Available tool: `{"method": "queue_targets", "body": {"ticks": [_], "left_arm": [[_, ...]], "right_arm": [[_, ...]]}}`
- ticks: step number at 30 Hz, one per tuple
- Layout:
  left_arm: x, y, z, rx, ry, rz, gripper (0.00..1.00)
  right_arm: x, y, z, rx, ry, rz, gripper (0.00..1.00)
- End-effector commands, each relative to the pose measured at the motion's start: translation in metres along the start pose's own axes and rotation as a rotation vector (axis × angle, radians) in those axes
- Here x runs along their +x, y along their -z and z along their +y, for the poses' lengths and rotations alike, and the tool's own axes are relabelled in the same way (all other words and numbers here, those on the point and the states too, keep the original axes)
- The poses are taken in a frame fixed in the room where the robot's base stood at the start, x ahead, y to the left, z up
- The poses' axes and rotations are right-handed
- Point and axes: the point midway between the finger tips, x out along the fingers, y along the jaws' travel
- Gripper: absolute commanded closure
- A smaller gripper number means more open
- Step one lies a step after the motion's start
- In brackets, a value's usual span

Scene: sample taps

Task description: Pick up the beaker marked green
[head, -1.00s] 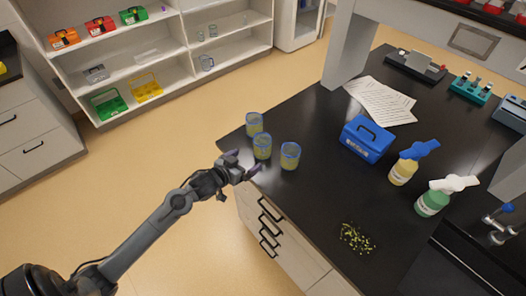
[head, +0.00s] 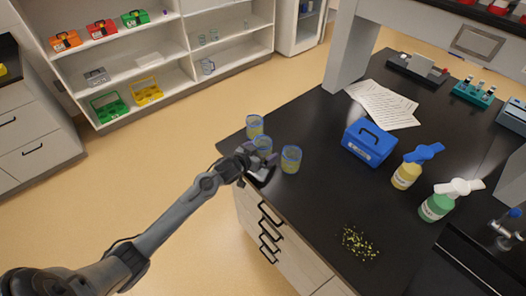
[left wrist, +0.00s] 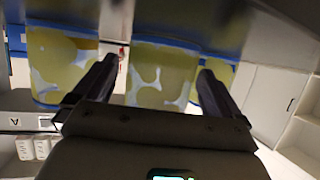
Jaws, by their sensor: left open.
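Three clear beakers with blue rims and yellowish patches stand at the bench's left corner: a back beaker (head: 255,126), a middle beaker (head: 263,143) and a right beaker (head: 291,159). I cannot make out a green marking on any. My left gripper (head: 264,166) is open at the bench edge, just in front of the middle beaker and partly hiding it. In the left wrist view, one beaker (left wrist: 162,78) shows between the open fingers (left wrist: 157,84). Another beaker (left wrist: 62,68) is at left, and part of a third (left wrist: 222,72) shows behind the right finger. My right gripper is not visible.
A blue toolbox (head: 369,143), a yellow bottle (head: 405,176), a green bottle (head: 436,207) and scattered yellow-green bits (head: 358,243) are on the black bench. Papers (head: 384,105) lie farther back. The bench between right beaker and bits is clear.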

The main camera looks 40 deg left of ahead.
Motion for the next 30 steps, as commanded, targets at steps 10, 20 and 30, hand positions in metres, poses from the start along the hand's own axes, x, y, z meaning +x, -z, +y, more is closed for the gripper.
{"method": "queue_targets", "body": {"ticks": [10, 20, 30], "left_arm": [[0.0097, 0.0001, -0.0001, 0.0, 0.001, 0.0, 0.02], [0.0094, -0.0001, -0.0001, 0.0, 0.001, 0.0, 0.47], [0.0084, 0.0027, -0.0003, 0.0, 0.001, 0.001, 0.56]], "right_arm": [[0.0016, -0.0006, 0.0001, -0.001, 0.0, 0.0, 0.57], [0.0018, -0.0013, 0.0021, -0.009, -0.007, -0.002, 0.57], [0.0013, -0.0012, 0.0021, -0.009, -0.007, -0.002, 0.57]]}}
